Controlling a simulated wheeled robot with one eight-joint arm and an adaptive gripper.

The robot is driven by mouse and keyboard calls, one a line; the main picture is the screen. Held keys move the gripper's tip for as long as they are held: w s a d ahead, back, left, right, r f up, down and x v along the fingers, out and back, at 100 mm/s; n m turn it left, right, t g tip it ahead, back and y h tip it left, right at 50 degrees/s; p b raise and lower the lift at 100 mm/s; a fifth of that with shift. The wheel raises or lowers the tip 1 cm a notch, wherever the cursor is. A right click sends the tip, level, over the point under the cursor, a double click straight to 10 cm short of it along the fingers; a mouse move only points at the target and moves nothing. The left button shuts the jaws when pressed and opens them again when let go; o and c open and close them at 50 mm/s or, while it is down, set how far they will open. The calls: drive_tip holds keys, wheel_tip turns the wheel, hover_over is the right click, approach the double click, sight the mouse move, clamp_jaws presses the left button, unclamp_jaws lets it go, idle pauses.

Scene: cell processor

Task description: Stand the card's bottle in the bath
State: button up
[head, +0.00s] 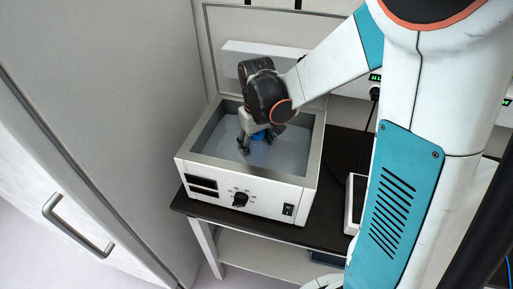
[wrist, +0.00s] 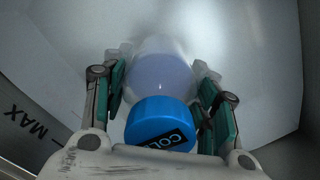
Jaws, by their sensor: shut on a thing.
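The bath (head: 240,176) is a white box with a steel rim and grey-blue liquid inside, standing on a dark-topped table. My gripper (head: 256,143) reaches down inside the bath. In the wrist view my gripper (wrist: 163,72) is shut on a translucent bottle (wrist: 162,76) with a blue cap (wrist: 155,120). The cap carries a dark label reading "COL", the rest cut off. In the head view only a bit of blue shows between the fingers. The bottle's base is hidden, so I cannot tell whether it touches the bath floor. No card is visible.
The bath's front has a knob (head: 240,199) and a switch (head: 288,210). A "MAX" mark (wrist: 27,122) is on the bath's inner wall. A cabinet with a handle (head: 75,224) stands at left. A cable hangs behind, to the right of the bath.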

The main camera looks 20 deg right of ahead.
drive_tip(key=shift+f, duration=0.2)
drive_tip(key=o, duration=1.5)
drive_tip(key=shift+r, duration=0.1)
